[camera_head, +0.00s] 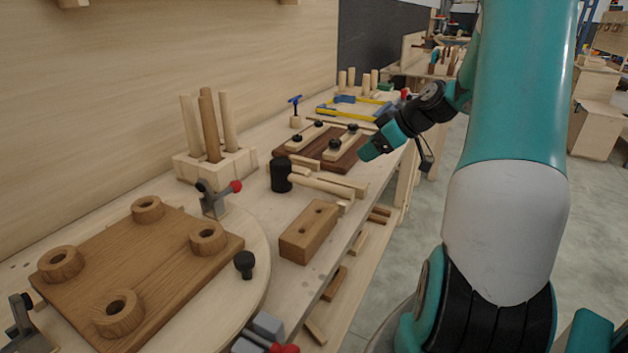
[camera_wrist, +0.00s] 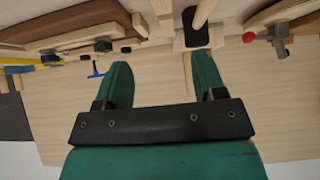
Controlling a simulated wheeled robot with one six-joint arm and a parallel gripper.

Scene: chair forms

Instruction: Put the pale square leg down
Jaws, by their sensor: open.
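My gripper (camera_head: 367,153) hangs over the bench beyond the mallet, at the right edge of the brown clamped boards. In the wrist view my gripper (camera_wrist: 160,72) shows two teal fingers spread wide, with nothing between them but the pale surface behind. A pale square-edged bar (camera_head: 343,184) lies on the bench beside the mallet handle, and a shorter pale piece (camera_head: 304,162) lies behind it. I cannot tell for certain which is the square leg. Pale pieces (camera_wrist: 140,25) also show beyond the fingers in the wrist view.
A black-headed mallet (camera_head: 281,175) lies near a drilled wooden block (camera_head: 308,232). A pale rack (camera_head: 216,165) holds upright round legs. A brown seat board (camera_head: 150,262) with round sockets lies front left. Clamped boards (camera_head: 322,145) lie behind. The bench's right edge is close.

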